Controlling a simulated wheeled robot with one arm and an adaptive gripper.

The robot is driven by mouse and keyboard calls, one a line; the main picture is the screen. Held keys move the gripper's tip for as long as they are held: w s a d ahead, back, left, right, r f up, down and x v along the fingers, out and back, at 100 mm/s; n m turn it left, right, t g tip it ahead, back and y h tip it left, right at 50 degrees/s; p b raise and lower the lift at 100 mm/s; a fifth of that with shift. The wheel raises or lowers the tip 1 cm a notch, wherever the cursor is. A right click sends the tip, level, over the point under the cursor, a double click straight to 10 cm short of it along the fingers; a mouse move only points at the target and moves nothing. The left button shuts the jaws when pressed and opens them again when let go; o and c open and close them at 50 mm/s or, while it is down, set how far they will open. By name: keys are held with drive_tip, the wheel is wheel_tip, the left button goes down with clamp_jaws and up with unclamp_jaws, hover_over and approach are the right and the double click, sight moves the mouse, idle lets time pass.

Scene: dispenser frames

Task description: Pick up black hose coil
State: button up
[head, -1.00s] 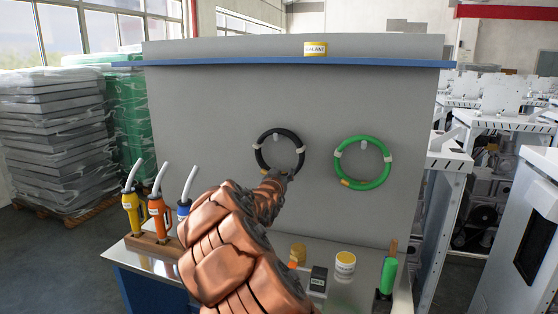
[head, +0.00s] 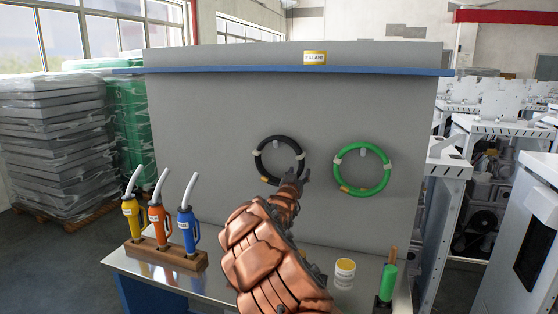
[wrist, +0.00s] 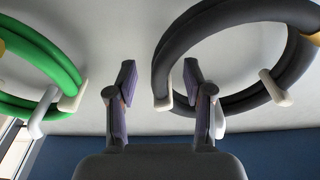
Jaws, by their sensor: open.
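The black hose coil (head: 268,142) hangs on the grey upright panel, with pale ties around it and a small orange-yellow tag low on its left. My gripper (head: 303,172) is at the coil's lower right edge in the head view and hides part of it. In the wrist view my gripper (wrist: 160,85) has its two fingers apart. The black hose coil (wrist: 164,58) is on the right there, and the right finger overlaps its near side. The left finger is in the gap between the coils. Nothing is held. Whether a finger touches the hose I cannot tell.
A green hose coil (head: 387,166) hangs to the right on the same panel (head: 220,110).

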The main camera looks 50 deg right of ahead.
drive_tip(key=shift+w+d+r+p, duration=0.1)
drive_tip(key=shift+d+r+p, duration=0.15)
drive_tip(key=shift+d, duration=0.2)
drive_tip(key=shift+d+r+p, duration=0.1)
drive_tip(key=shift+d+p, duration=0.1)
drive_tip(key=shift+d, duration=0.2)
drive_tip(key=shift+p+x, duration=0.35)
drive_tip(key=shift+x, duration=0.65)
drive_tip(key=shift+w+f, duration=0.1)
drive_tip(key=shift+f, duration=0.1)
clamp_jaws()
